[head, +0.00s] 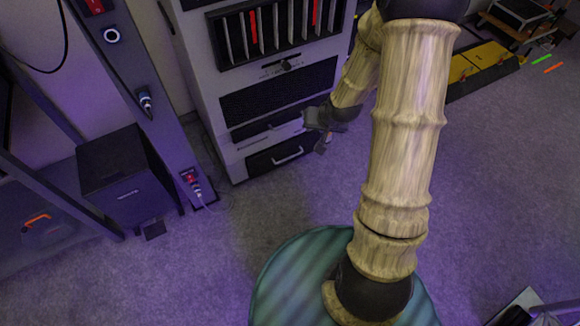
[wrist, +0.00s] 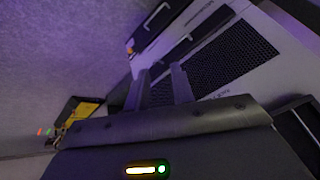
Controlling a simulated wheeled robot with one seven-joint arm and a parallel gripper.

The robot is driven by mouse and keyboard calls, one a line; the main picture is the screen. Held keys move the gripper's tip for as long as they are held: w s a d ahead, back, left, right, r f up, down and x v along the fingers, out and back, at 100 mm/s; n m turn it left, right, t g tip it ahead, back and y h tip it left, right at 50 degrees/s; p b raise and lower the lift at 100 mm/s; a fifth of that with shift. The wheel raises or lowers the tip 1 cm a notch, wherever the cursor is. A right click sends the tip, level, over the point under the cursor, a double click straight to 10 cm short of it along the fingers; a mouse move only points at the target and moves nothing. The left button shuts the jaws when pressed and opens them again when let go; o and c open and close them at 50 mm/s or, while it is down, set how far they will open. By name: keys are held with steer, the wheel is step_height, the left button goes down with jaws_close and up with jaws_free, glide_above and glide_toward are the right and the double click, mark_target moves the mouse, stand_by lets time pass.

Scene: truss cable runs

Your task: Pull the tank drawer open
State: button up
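The pale cabinet (head: 215,95) stands behind my gripper in the head view. Its lowest drawer (head: 265,163) is black with a light bar handle (head: 288,157) and looks closed. A second dark drawer front (head: 250,130) lies just above it, partly hidden by my gripper. In the wrist view the bar handle (wrist: 155,14) is at the top, with the second drawer front (wrist: 178,47) below it. I cannot read which drawer is the tank drawer. My gripper (wrist: 160,78) is open and empty, its two fingers apart, pointing at the cabinet front; contact cannot be told.
Above the drawers are a mesh panel (head: 280,90) and a slotted rack (head: 275,28) with red pieces. A black box (head: 125,180) and a post with plugs (head: 145,100) stand left. Yellow-black cases (head: 475,65) lie right. The carpet before the cabinet is clear.

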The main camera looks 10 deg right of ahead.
steer(key=w+f+m+t+y+b, duration=0.1)
steer(key=w+f+m+t+b, duration=0.2)
steer(key=f+b, duration=0.7)
steer(key=w+d+f+m+t+y+b, duration=0.1)
steer(key=w+f+m+t+b, duration=0.2)
steer(key=f+b, duration=0.7)
steer(key=w+d+f+m+t+y+b, duration=0.1)
steer(key=w+f+m+t+b, duration=0.2)
steer(key=f+b, duration=0.8)
step_height(320, 180, down, 17)
steer(key=m, duration=0.2)
steer(key=shift+f+m+y, duration=0.15)
steer(key=shift+m+y, duration=0.15)
steer(key=shift+s, duration=0.1)
steer(key=b+x, duration=0.3)
steer(key=x, duration=0.2)
steer(key=b+x, duration=0.3)
steer(key=x, duration=0.3)
steer(key=b+x, duration=0.3)
steer(key=x, duration=0.3)
steer(key=shift+w+r, duration=0.25)
steer(key=shift+w, duration=0.05)
steer(key=shift+c, duration=0.3)
